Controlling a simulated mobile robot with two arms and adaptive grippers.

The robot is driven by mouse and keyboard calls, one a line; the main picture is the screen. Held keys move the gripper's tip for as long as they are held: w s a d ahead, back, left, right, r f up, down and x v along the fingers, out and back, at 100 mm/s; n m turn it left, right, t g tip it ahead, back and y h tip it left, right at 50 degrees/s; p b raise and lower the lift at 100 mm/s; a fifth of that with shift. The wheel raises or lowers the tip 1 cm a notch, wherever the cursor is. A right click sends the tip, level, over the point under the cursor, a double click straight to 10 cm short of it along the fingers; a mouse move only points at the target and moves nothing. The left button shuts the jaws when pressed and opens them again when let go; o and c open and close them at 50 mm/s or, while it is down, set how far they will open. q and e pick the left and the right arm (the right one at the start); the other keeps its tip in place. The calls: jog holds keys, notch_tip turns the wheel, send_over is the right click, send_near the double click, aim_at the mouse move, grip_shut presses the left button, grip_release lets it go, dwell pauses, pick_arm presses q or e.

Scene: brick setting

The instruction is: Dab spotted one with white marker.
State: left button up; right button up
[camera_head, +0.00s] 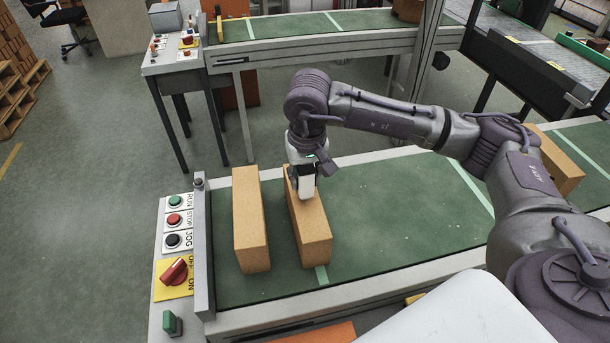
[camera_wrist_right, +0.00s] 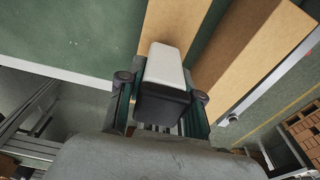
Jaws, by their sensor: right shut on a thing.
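My right gripper (camera_head: 302,188) is shut on a white marker block with a black end (camera_wrist_right: 165,72). In the head view it is over the far part of the right tan brick (camera_head: 313,235), with the white end (camera_head: 306,190) at its top; I cannot tell whether they touch. A second tan brick (camera_head: 251,225) lies to the left. Another brick (camera_head: 562,168) is partly behind my right arm. The wrist view shows the nearer brick (camera_wrist_right: 172,22) under the marker and the other brick (camera_wrist_right: 250,50) beside it. I make out no clear spots on any brick. My left gripper is not in view.
The bricks lie on a green conveyor belt (camera_head: 390,220) with pale cross lines. A control panel with buttons and a red switch (camera_head: 173,271) is at its left end. Another conveyor (camera_head: 300,28) stands behind. Stacked bricks on pallets (camera_head: 20,70) are at the far left.

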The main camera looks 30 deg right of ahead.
jog(key=shift+f+b, duration=0.3)
jog(key=shift+b, duration=0.25)
dwell(1.9)
jog(key=shift+r, duration=0.1)
jog(key=shift+r+p, duration=1.55)
jog(key=shift+r, duration=1.95)
